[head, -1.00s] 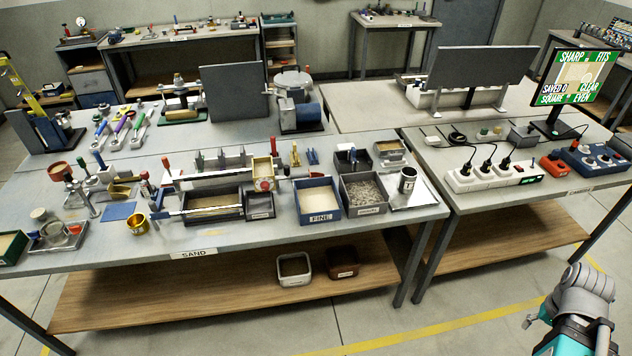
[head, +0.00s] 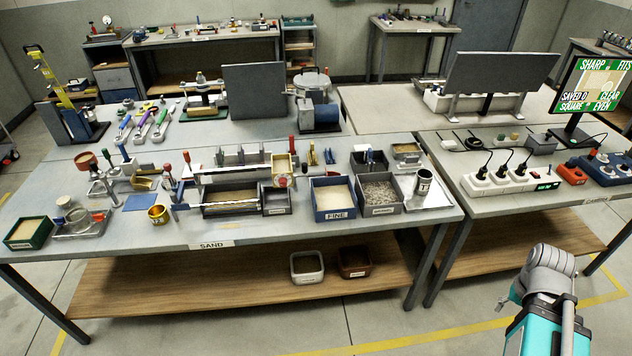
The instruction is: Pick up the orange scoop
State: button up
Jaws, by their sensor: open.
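I cannot make out a scoop that is clearly orange. Three long-handled tools, a blue-and-green one (head: 125,129), a purple one (head: 144,126) and a green one (head: 162,121), lie side by side on the back left table. A brass-coloured scoop (head: 144,183) rests at the left of the front sand table (head: 210,232). Part of my arm shows at the lower right, apart from the tables. My gripper is not visible.
A blue FINE bin (head: 333,213) and a grey bin (head: 372,208) stand near the front edge. A brass cup (head: 158,215) and a green tray (head: 28,233) are farther left. A screen (head: 592,85) stands on the right table. Open floor lies in front.

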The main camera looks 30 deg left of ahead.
aim_at(319, 172)
jog(key=u, duration=1.35)
jog(key=i, duration=1)
